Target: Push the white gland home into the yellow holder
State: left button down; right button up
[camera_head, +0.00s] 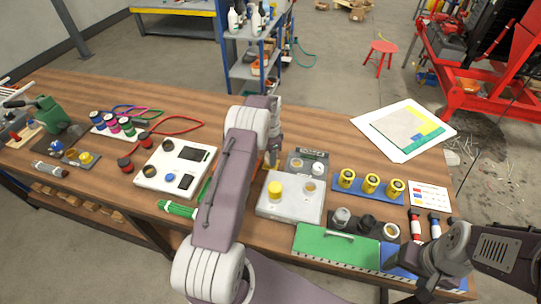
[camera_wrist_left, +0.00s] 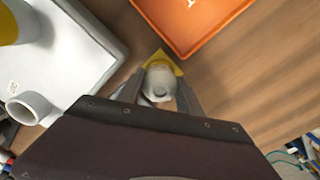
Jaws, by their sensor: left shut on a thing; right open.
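My left gripper (camera_head: 271,158) points down at the table just left of the grey display box. In the left wrist view its two fingers (camera_wrist_left: 160,92) are shut on the white gland (camera_wrist_left: 159,82), a rounded pale piece. The yellow holder (camera_wrist_left: 163,56) shows right behind and around the far side of the gland, with a pointed corner. I cannot tell how deep the gland sits in it. In the head view my left arm and gripper hide most of both. My right gripper (camera_head: 428,268) is open and empty over the front right of the table.
A pale grey block (camera_head: 291,211) with a yellow cylinder (camera_head: 275,190) stands close to the left gripper. An orange-rimmed tray (camera_wrist_left: 187,52) lies near the holder. A blue rack (camera_head: 355,194) with yellow cylinders is to the right. Bare wood lies beyond the left gripper.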

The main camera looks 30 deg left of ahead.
pick_arm(q)
jog(key=c, duration=0.7)
grip_release()
notch_tip(320, 180, up, 9)
jog(key=shift+r+b, duration=0.1)
jog(key=shift+b, duration=0.25)
